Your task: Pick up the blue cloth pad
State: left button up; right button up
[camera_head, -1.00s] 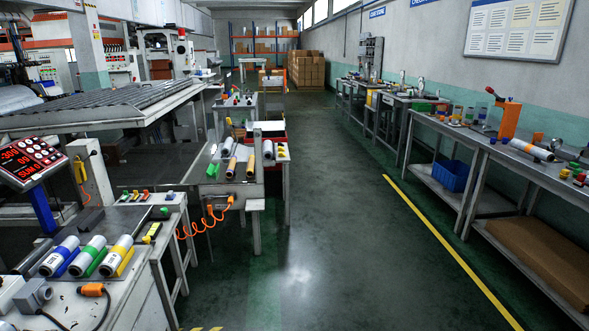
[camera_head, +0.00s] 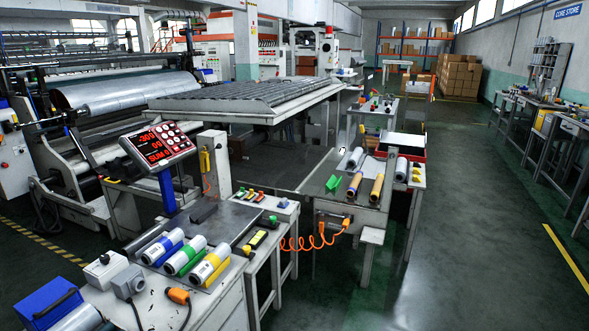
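I cannot make out a blue cloth pad for certain. Blue things in view are a blue box with a dark handle (camera_head: 50,303) at the bottom left and the blue cradle under a white roll (camera_head: 162,247) on the near bench. Small coloured items (camera_head: 257,238) lie near the bench's right edge, too small to tell apart. Neither of my grippers is in view.
The near bench (camera_head: 215,300) carries a red-digit display (camera_head: 158,143), several rolls and an orange-ended cable (camera_head: 178,296). A second bench (camera_head: 350,210) stands beyond, with an orange coiled hose (camera_head: 310,240). A winding machine (camera_head: 130,95) fills the left. Green floor (camera_head: 470,240) is clear at right.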

aim_at(282, 204)
jog(key=i+l+u, duration=0.25)
jog(key=u, duration=0.2)
jog(key=i+l+u, duration=0.6)
jog(key=l+u, duration=0.2)
jog(key=l, duration=0.2)
jog(key=i+l+u, duration=0.1)
jog(key=l+u, duration=0.25)
jog(key=l, duration=0.25)
jog(key=l+u, duration=0.35)
jog(key=l, duration=0.25)
